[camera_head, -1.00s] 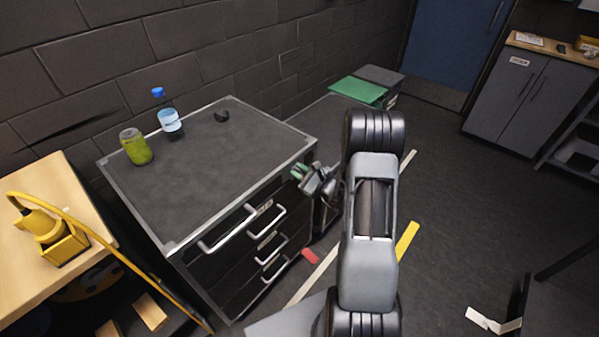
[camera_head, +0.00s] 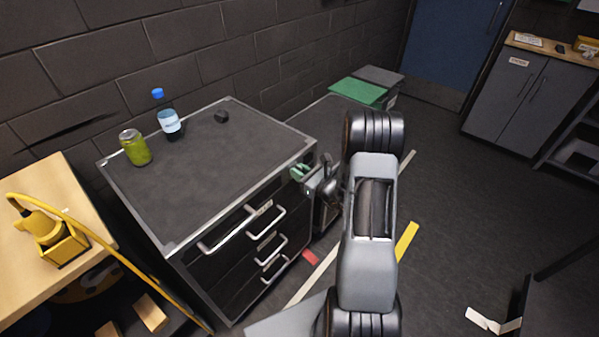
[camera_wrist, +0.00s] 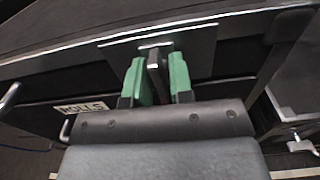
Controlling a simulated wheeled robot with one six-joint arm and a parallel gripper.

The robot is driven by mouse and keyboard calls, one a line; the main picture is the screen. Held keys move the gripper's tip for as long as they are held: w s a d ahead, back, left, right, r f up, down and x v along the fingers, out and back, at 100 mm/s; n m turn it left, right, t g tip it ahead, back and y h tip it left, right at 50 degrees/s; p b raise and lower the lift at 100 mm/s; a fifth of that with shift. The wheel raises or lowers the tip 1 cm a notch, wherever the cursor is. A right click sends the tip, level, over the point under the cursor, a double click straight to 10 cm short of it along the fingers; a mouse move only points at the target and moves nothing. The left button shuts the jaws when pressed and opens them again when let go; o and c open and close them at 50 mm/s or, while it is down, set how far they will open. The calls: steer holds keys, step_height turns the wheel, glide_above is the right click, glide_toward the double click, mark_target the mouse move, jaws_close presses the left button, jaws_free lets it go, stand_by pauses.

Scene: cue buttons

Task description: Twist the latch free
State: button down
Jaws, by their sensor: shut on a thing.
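My gripper (camera_wrist: 158,80) has green fingertips, shut on a small dark latch (camera_wrist: 155,62) with a pale end face. The latch stands between the fingertips at the cabinet's upper edge, just below a bright metal strip. In the head view my gripper (camera_head: 301,172) is at the right end of the grey cabinet's front, just below its top edge. The latch cannot be made out there. How far the latch is turned is hard to tell.
A drawer label (camera_wrist: 83,107) reads ROLLS. A wooden table (camera_head: 45,190) stands at left.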

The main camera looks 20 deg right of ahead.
steer(key=c, duration=1.2)
jaws_free()
steer(key=shift+c, duration=0.2)
steer(key=b+v, duration=0.1)
steer(key=v, duration=1.2)
steer(key=shift+s+d+b, duration=0.2)
steer(key=shift+s+b, duration=0.1)
steer(key=shift+s, duration=0.1)
